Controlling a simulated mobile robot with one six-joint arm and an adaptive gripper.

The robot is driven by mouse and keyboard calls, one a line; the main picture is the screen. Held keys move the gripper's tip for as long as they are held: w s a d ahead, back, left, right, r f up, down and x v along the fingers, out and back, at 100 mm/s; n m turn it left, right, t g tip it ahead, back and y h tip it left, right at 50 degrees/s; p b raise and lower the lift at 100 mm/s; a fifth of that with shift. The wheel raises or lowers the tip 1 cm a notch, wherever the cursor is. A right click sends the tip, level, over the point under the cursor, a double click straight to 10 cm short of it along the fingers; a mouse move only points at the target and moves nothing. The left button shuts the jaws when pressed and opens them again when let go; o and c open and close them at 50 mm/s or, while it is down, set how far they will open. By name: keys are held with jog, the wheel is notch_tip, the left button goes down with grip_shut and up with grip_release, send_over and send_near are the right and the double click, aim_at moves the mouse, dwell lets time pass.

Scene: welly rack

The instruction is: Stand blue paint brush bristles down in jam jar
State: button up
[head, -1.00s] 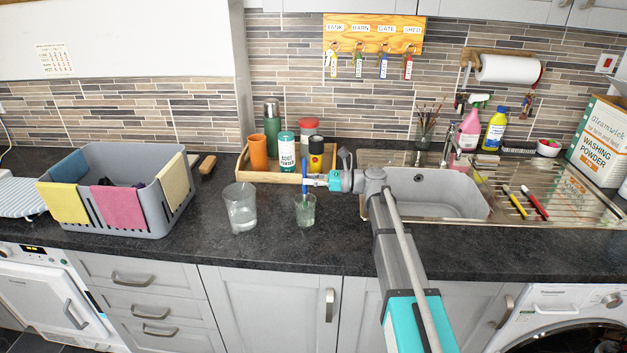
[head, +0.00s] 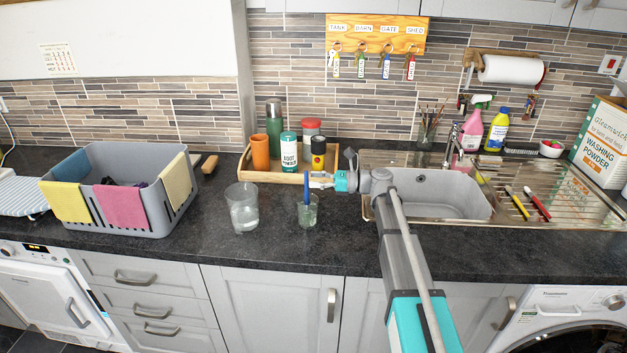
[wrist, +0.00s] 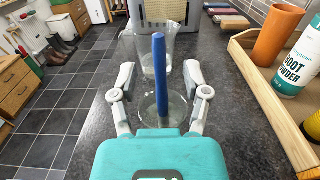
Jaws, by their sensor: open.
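The blue paint brush (head: 307,189) stands nearly upright in the small glass jam jar (head: 312,214) on the dark worktop, handle up. Its lower end is inside the jar; the bristles are not clearly visible. My gripper (head: 319,181) is beside the handle on its right, above the jar rim. In the wrist view, my gripper (wrist: 160,80) is open, its fingers apart on either side of the blue brush (wrist: 160,75), with clear gaps to the handle. The jar (wrist: 176,106) shows around the brush beyond the gripper body.
A larger glass beaker (head: 242,208) stands left of the jar. Behind is a wooden tray (head: 262,177) with an orange tumbler (head: 260,153), bottles and tins. The sink (head: 435,195) is at right, a grey basket (head: 150,218) at left. Worktop in front of the jar is clear.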

jog(key=d, duration=1.1)
jog(key=shift+s, duration=0.15)
dwell(0.9)
